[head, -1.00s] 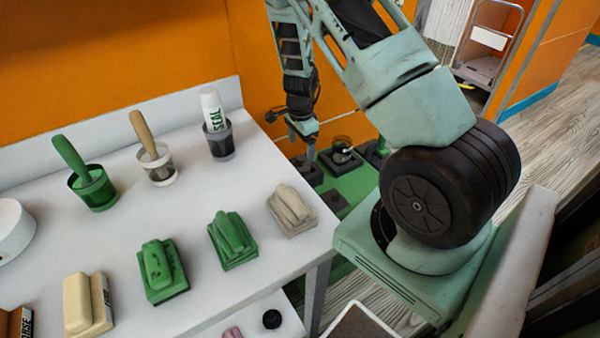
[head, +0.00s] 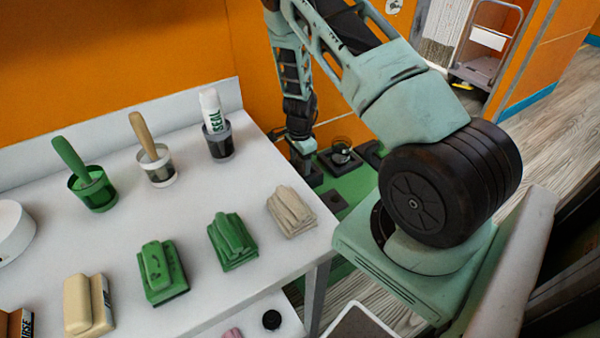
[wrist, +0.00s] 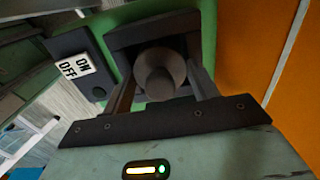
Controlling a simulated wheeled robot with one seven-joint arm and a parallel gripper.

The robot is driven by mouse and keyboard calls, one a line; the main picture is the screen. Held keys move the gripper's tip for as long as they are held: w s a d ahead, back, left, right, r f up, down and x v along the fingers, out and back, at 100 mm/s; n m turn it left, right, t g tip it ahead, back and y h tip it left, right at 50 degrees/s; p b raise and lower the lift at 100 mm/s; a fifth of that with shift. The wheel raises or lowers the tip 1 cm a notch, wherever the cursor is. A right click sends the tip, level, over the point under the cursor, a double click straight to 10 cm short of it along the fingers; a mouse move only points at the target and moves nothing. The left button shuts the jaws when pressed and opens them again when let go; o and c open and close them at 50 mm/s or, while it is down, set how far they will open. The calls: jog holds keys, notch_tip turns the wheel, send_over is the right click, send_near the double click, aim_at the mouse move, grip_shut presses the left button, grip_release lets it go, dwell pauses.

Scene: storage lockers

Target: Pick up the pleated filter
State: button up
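No thing in view shows clear pleats, so I cannot tell for sure which is the pleated filter. In the wrist view a dark, round-topped knob-like part (wrist: 161,78) sits in a dark square mount on a green panel (wrist: 112,28). My gripper (wrist: 162,92) is open, with one finger on each side of this part. I cannot tell whether the fingers touch it. In the head view my gripper is low by the green bench, behind the white table's right edge, and its fingertips are hidden.
An ON/OFF plate (wrist: 75,66) is beside the mount. An orange wall (wrist: 262,50) stands close on the right. A clear-topped dark fitting (head: 341,155) is on the green bench. The white table (head: 110,235) holds cups and several green and beige blocks.

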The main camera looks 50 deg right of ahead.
jog(key=c, duration=0.3)
